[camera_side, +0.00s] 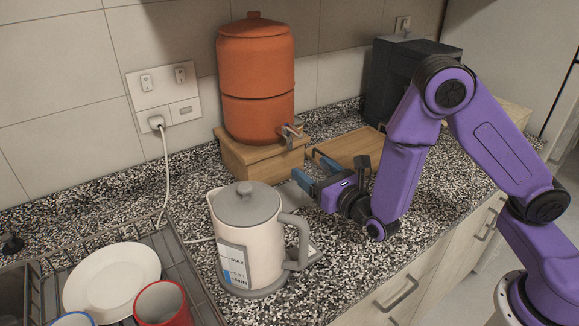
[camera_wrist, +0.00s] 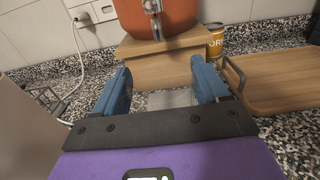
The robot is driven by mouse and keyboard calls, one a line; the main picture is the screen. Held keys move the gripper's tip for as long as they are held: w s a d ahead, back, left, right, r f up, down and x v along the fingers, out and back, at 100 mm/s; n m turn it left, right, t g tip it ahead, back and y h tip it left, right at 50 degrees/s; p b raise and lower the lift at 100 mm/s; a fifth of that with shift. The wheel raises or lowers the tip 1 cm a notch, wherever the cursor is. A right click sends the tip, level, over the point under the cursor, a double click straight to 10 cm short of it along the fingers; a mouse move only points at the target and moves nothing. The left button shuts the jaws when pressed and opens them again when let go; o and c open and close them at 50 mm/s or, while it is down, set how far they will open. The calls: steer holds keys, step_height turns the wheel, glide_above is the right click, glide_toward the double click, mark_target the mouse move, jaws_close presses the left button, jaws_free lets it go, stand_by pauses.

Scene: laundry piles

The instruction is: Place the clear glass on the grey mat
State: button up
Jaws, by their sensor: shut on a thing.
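My gripper (camera_side: 306,186) is beside the wooden stand, behind and to the right of the kettle, above the counter. In the wrist view its two blue fingers (camera_wrist: 161,66) stand wide apart and are shut on the clear glass, whose outline is barely visible against the wooden stand behind. A pale grey patch (camera_wrist: 172,98) shows low between the fingers; I cannot tell whether it is the grey mat or part of the glass.
An orange dispenser (camera_side: 256,85) with a tap stands on a wooden stand (camera_side: 262,160). A cream kettle (camera_side: 243,235) stands in front. A wooden tray (camera_wrist: 275,80) and a yellow can (camera_wrist: 215,40) are at right. A dish rack holds a white plate (camera_side: 112,280) and red mug (camera_side: 162,303).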

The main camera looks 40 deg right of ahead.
steer(key=w, duration=0.3)
steer(key=w+f, duration=0.1)
steer(key=w, duration=0.2)
steer(key=w+f, duration=0.1)
steer(key=w, duration=0.3)
steer(key=shift+w+f, duration=0.1)
steer(key=shift+f, duration=0.65)
steer(key=o, duration=1.2)
steer(key=shift+f, duration=0.15)
steer(key=shift+c, duration=0.2)
steer(key=shift+s, duration=0.3)
steer(key=s, duration=1.1)
steer(key=shift+s, duration=0.25)
